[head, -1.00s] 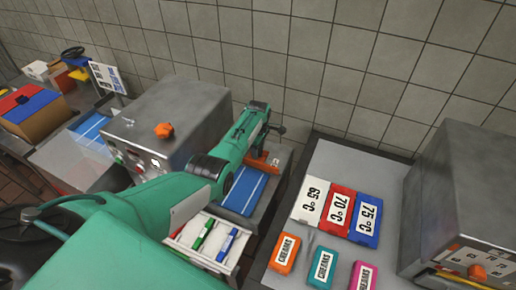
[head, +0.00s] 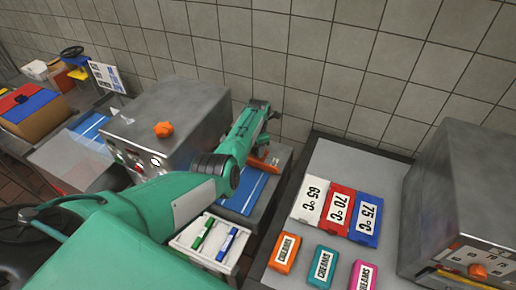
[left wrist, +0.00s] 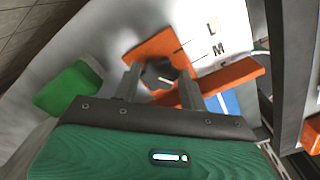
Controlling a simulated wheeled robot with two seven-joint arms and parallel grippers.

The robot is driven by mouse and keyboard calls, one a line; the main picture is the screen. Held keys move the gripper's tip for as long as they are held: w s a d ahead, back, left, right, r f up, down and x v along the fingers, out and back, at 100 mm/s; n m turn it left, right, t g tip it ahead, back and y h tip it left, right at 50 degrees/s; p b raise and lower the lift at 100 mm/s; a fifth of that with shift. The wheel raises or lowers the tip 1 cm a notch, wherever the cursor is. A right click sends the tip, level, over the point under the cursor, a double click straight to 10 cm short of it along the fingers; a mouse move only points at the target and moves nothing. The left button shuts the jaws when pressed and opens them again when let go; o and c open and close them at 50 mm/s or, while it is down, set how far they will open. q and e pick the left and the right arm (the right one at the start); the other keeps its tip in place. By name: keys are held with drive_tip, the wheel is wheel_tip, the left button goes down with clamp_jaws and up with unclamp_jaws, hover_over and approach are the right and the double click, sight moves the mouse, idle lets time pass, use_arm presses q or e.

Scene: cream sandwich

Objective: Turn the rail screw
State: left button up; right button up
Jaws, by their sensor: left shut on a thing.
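The rail screw (left wrist: 158,72) is a dark, lobed knob on an orange block in the left wrist view. My left gripper (left wrist: 160,84) has one finger on each side of it and is shut on it. An orange rail (left wrist: 228,76) lies to the right of the knob, by a pale plate marked L and M. In the head view, my left arm reaches over to the orange rail (head: 262,161) at the end of the blue belt (head: 243,192). The screw is hard to make out there. My right gripper is not in view.
A steel machine with an orange knob (head: 163,129) stands left of my arm. A white tray (head: 219,267) holds green and blue pens. Temperature and cream tags lie on the right table (head: 332,160), beside another steel machine (head: 468,190). A green block (left wrist: 70,90) lies left of the screw.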

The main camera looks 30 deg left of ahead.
use_arm(q)
drive_tip(key=shift+w+a+r+n, duration=0.1)
drive_tip(key=shift+n, duration=0.9)
drive_tip(key=o, duration=1)
drive_tip(key=shift+c, duration=0.2)
drive_tip(key=shift+r, duration=0.5)
wheel_tip(320, 180, up, 13)
drive_tip(key=b, duration=0.2)
